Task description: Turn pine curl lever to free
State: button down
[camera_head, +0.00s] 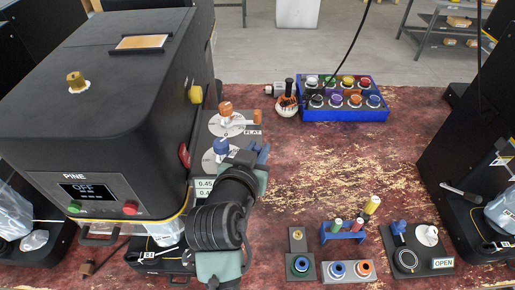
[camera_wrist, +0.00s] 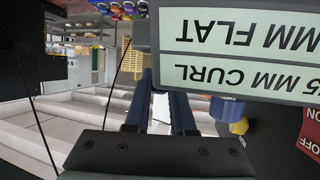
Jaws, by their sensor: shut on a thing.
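The black PINE machine (camera_head: 100,110) stands at the left, its display reading OFF. A grey panel at its right side bears two round dials. The rear dial has an orange lever (camera_head: 226,108) by the word FLAT. The front dial has the blue curl lever (camera_head: 221,147), its arm pointing right towards my gripper (camera_head: 257,154). My gripper is shut on the blue lever's outer end, which the fingers mostly hide. In the wrist view my two dark fingers (camera_wrist: 162,100) stand close together, a blue knob (camera_wrist: 228,108) is right of them, and the CURL label (camera_wrist: 235,77) is above.
A blue tray of coloured-topped jars (camera_head: 345,114) stands at the back. Small stands with rings and spools (camera_head: 340,270) and a board marked OPEN (camera_head: 440,263) are at the front right. The red worn tabletop (camera_head: 330,175) is clear in the middle. Another black machine stands far right.

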aim_at(248, 142)
jog(key=shift+w+y, duration=0.1)
jog(key=shift+y, duration=0.2)
jog(key=shift+w+n+y+p, duration=0.45)
jog(key=shift+n+y+p, duration=0.35)
jog(key=shift+n+p, duration=0.1)
jog(key=w+n+y, duration=0.1)
jog(key=n+y, duration=0.1)
jog(key=shift+w+a+y, duration=0.1)
jog(key=shift+w+y, duration=0.1)
jog(key=shift+y, duration=0.1)
jog(key=w+n+y+b, duration=0.1)
jog(key=a+n+y+b, duration=0.1)
jog(key=n+y, duration=0.1)
jog(key=shift+w+f, duration=0.2)
jog(key=shift+w, duration=0.15)
jog(key=shift+w+a+r+n+g+y+b, duration=0.1)
jog(key=shift+w+a+n+g+y+b, duration=0.15)
jog(key=shift+n+g+y+b, duration=0.35)
jog(key=shift+w+a+n+g+y+b, duration=0.25)
jog(key=shift+n+y+b, duration=0.25)
jog(key=shift+y+b, duration=0.3)
jog(key=c, duration=0.8)
grip_release()
jog(key=shift+o, duration=0.2)
